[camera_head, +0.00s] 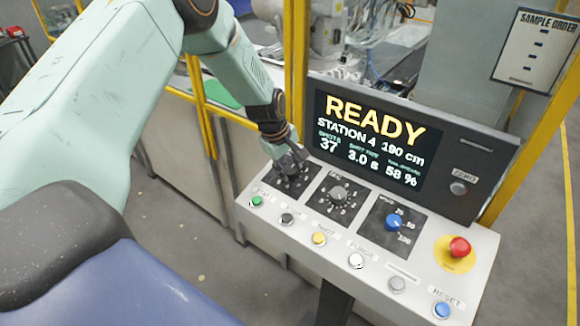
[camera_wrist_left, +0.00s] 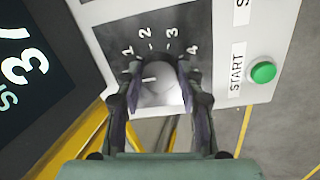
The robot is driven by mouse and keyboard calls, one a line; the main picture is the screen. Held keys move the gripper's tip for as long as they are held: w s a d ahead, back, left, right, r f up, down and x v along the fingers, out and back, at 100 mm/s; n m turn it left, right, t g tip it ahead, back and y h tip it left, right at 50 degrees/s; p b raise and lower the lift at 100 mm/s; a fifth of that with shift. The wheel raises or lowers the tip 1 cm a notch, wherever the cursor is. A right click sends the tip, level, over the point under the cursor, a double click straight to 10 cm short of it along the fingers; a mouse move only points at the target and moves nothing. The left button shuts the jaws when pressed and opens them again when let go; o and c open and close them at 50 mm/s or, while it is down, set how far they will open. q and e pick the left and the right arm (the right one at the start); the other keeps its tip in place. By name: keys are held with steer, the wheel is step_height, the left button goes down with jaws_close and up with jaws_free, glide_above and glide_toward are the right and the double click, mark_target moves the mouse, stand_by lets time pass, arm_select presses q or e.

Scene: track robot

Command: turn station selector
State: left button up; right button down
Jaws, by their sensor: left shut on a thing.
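The station selector is a round grey knob (camera_wrist_left: 162,92) on a black plate with the numbers 1 to 4, seen in the left wrist view. My left gripper (camera_wrist_left: 160,98) is shut on this knob, one finger on each side. The screen (camera_head: 368,143) reads READY, STATION 4, 190 cm. My right gripper is not in view.
On the same sloped panel (camera_head: 300,228) are a grey middle dial (camera_head: 338,193), a blue dial (camera_head: 393,222) and a red stop button (camera_head: 459,247). A green START button (camera_head: 257,201) leads a row of several buttons. Yellow posts (camera_head: 296,70) stand behind.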

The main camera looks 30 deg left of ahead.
arm_select(q)
steer(key=shift+w+a+r, duration=0.15)
steer(key=shift+w+r, duration=0.15)
steer(key=o, duration=1.1)
steer(key=shift+s+f, duration=0.1)
steer(key=shift+s, duration=0.1)
steer(key=shift+o, duration=0.4)
steer(key=shift+f, duration=0.1)
steer(key=shift+s+r, duration=0.1)
steer(key=shift+r, duration=0.2)
steer(key=v, duration=1.1)
steer(key=shift+r, duration=0.2)
